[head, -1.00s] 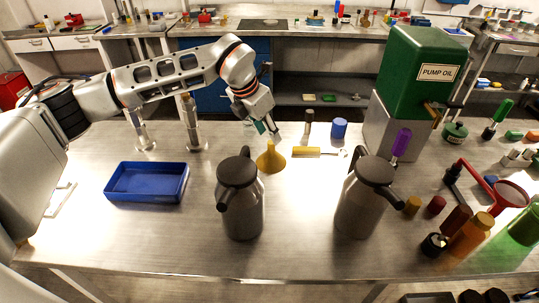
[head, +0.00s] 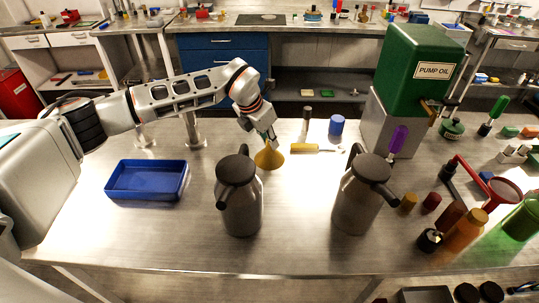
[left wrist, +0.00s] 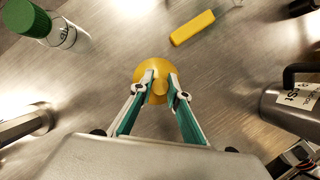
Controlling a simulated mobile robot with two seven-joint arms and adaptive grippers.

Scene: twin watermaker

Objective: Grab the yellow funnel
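The yellow funnel (head: 269,158) stands wide end down on the steel table, between the blue tray and the yellow-handled tool. In the left wrist view the funnel (left wrist: 150,68) is a yellow disc under my fingertips. My left gripper (head: 268,136) comes down from above onto the funnel's narrow top. In the left wrist view the two teal-padded fingers (left wrist: 161,84) stand either side of the spout, with yellow visible between the tips. I cannot tell whether they press on the spout or leave a gap. My right gripper is not in view.
A steel jug (head: 240,205) stands just in front of the funnel, another jug (head: 360,200) to its right. The yellow-handled tool (head: 305,147), a blue cylinder (head: 336,126) and a dark-capped bottle (head: 307,115) are behind right. A blue tray (head: 148,196) lies left; bare table separates it from the funnel.

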